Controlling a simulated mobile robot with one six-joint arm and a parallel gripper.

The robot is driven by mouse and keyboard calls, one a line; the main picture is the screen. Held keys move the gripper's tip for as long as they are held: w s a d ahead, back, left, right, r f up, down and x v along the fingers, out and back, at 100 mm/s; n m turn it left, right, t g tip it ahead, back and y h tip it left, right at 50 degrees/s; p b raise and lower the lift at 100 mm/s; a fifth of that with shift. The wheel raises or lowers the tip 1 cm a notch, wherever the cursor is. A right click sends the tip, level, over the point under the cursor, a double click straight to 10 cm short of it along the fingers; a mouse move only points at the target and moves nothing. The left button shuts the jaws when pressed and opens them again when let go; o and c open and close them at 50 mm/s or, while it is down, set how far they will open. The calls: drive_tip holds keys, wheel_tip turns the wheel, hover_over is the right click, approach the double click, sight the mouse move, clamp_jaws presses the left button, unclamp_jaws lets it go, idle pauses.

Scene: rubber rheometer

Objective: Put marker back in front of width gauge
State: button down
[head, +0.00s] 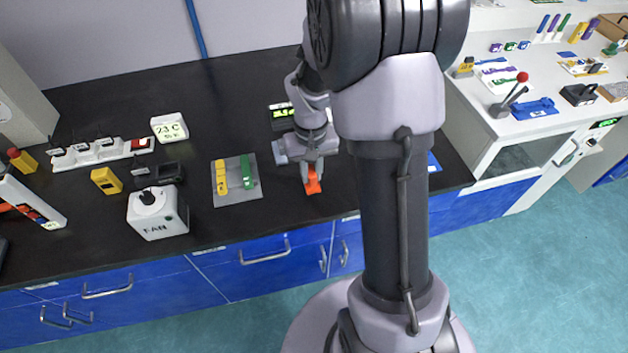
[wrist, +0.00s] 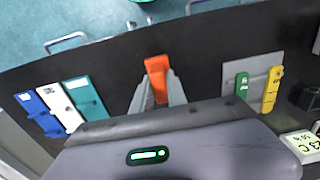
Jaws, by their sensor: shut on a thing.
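My gripper (head: 312,177) points down over the black bench near its front edge. It is shut on an orange block-shaped piece (head: 313,187), which seems to be the marker. In the wrist view the orange marker (wrist: 156,68) sticks out between the two grey fingertips (wrist: 157,94). I cannot tell whether it touches the bench. A black device with green digits (head: 281,118) stands behind my gripper, partly hidden by my arm. I cannot tell for sure that it is the width gauge.
A grey mat (head: 238,198) with a yellow piece (head: 221,177) and a green piece (head: 249,172) lies left of my gripper. A white fan box (head: 157,214) stands further left. Blue (wrist: 38,112), white (wrist: 62,105) and teal (wrist: 88,97) plates lie on the other side.

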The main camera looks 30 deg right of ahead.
sight(314, 179)
drive_tip(key=shift+w+d+f+b, duration=0.15)
drive_tip(key=shift+f+b, duration=0.25)
drive_tip(key=shift+f, duration=0.25)
drive_tip(key=shift+w+d+f+b, duration=0.1)
drive_tip(key=shift+d+f+b, duration=0.1)
drive_tip(key=shift+f+b, duration=0.35)
drive_tip(key=shift+w+d+f+b, duration=0.15)
drive_tip(key=shift+f+b, duration=0.15)
drive_tip(key=shift+f, duration=0.4)
drive_tip(key=c, duration=1.3)
unclamp_jaws()
drive_tip(key=shift+s, duration=0.1)
wheel_tip(314, 179, up, 12)
drive_tip(key=p, duration=0.5)
drive_tip(key=s+a+r+t, duration=0.3)
drive_tip(key=s+a+r, duration=0.6)
drive_tip(key=r, duration=0.4)
drive_tip(key=s+a+r+t, duration=0.1)
drive_tip(key=s+a, duration=0.1)
drive_tip(key=s+a+t+y, duration=0.1)
drive_tip(key=s+a, duration=0.2)
drive_tip(key=s+a+r+m+y, duration=0.1)
drive_tip(key=s+a, duration=0.1)
drive_tip(key=s, duration=0.1)
drive_tip(key=shift+s+a+r+t, duration=0.15)
drive_tip(key=shift+a+r+t, duration=0.05)
drive_tip(key=shift+r+t, duration=0.2)
